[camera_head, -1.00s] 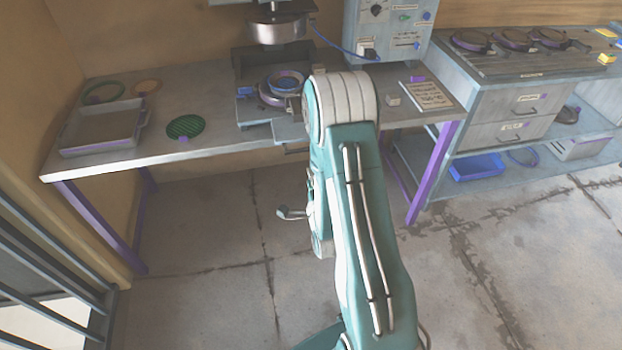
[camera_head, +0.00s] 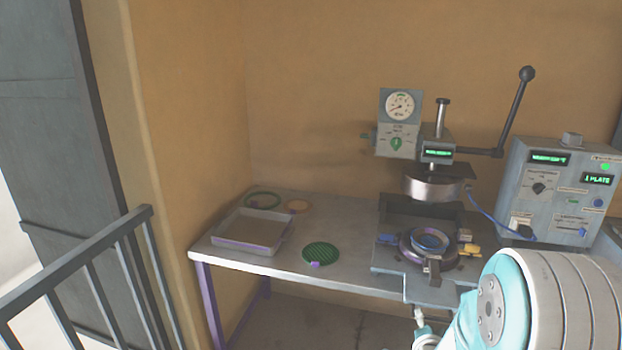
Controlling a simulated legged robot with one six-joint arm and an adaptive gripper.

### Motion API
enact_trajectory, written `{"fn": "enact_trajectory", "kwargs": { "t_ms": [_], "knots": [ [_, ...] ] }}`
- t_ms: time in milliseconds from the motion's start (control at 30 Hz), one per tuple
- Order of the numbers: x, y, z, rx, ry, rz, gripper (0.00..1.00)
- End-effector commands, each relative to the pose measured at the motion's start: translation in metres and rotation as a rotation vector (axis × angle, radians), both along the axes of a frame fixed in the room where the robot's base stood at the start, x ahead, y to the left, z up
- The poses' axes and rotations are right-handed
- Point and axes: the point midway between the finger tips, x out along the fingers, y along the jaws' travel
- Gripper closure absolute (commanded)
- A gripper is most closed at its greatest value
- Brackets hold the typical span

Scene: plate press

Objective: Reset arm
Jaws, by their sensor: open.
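My arm (camera_head: 535,300), teal and white, fills the lower right corner of the head view. Its far end is cut off or hidden, and I cannot make out my gripper. The plate press (camera_head: 420,190) stands on the bench with its lever up to the right. Its round upper head is raised, with a gap above the lower ring (camera_head: 428,243). A blue round piece lies inside this ring.
A control box (camera_head: 560,190) stands right. A railing (camera_head: 100,250) is at left.

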Motion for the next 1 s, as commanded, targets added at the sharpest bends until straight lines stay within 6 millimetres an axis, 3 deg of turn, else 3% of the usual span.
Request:
{"fn": "enact_trajectory", "kwargs": {
  "t_ms": [33,267,467,800,1000],
  "knots": [
    [-0.001,0.006,0.015,-0.042,0.033,0.028,0.49],
    [-0.025,0.032,0.06,-0.234,0.233,0.167,0.49],
    [-0.064,0.055,0.096,-0.396,0.396,0.318,0.49],
    [-0.165,0.089,0.144,-0.656,0.636,0.635,0.49],
    [-0.23,0.101,0.159,-0.777,0.74,0.827,0.49]
  ]
}}
